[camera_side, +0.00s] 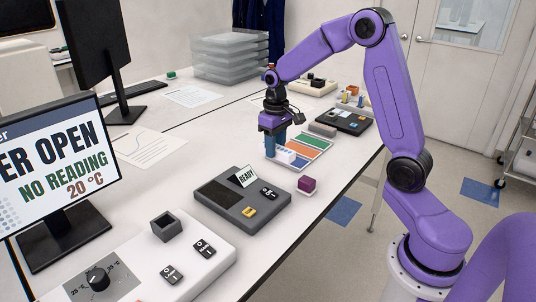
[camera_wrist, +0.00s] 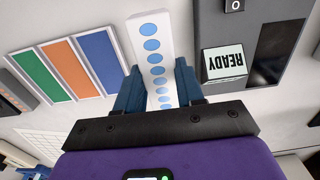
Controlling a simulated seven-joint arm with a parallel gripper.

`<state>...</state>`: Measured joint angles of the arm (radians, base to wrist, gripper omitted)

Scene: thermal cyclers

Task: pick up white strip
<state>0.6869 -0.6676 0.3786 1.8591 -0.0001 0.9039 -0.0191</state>
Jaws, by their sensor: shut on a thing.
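The white strip (camera_wrist: 153,45) has a row of blue round spots along its face and sits between the two blue fingers of my gripper (camera_wrist: 158,88) in the wrist view. My gripper is shut on it. In the side view my gripper (camera_side: 276,145) points down at the striped colour mat, and the strip (camera_side: 286,155) shows as a small white block at its fingers. I cannot tell whether the strip touches the surface below. The fingers hide part of the strip in the side view.
The colour mat (camera_side: 312,142) has orange, green and blue panels. A grey device (camera_side: 240,203) with a READY sign stands in front, beside a purple block (camera_side: 307,184). A black device (camera_side: 343,121) is behind. A monitor (camera_side: 55,160) stands at the left.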

